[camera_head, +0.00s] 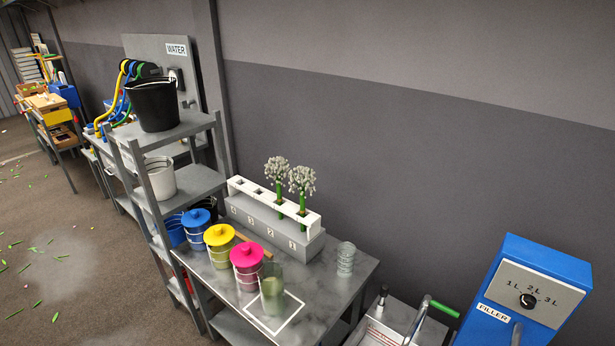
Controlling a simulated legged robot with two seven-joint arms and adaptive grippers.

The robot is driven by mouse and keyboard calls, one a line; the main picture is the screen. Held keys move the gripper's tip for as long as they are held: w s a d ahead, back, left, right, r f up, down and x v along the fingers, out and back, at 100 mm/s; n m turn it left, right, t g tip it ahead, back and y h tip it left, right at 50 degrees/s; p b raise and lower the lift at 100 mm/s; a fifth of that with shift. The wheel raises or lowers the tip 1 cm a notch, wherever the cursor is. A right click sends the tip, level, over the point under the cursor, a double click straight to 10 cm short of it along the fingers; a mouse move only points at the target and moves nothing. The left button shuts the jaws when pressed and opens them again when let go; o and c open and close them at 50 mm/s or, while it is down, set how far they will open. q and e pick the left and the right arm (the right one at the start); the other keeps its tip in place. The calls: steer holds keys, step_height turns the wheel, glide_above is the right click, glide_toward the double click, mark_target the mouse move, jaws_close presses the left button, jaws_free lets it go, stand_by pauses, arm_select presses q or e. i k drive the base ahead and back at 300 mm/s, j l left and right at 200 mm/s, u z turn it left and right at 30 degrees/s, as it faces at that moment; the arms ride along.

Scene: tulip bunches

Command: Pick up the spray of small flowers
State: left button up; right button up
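Two sprays of small whitish flowers stand upright in a white holder (259,197) on a grey block marked with numbers. The left spray (277,170) and the right spray (302,181) have thick green stems set in the holder's slots. Their flower heads nearly touch. The left part of the holder shows empty square openings. The holder stands at the back of a grey metal table (345,291). Neither of my grippers is in view.
Blue (196,226), yellow (220,245) and pink (246,265) lidded buckets stand left of the holder. A translucent greenish vessel (272,293) stands on a white-outlined square in front. A ribbed cup (346,257) is at right. A blue filler (530,290) stands far right.

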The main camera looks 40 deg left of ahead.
mark_target(279, 183)
steer(key=u, duration=1.55)
steer(key=i+j, duration=0.25)
steer(key=j, duration=0.15)
steer(key=i+j, duration=0.55)
steer(key=j, duration=0.25)
steer(key=i+j, duration=0.25)
steer(key=j, duration=0.15)
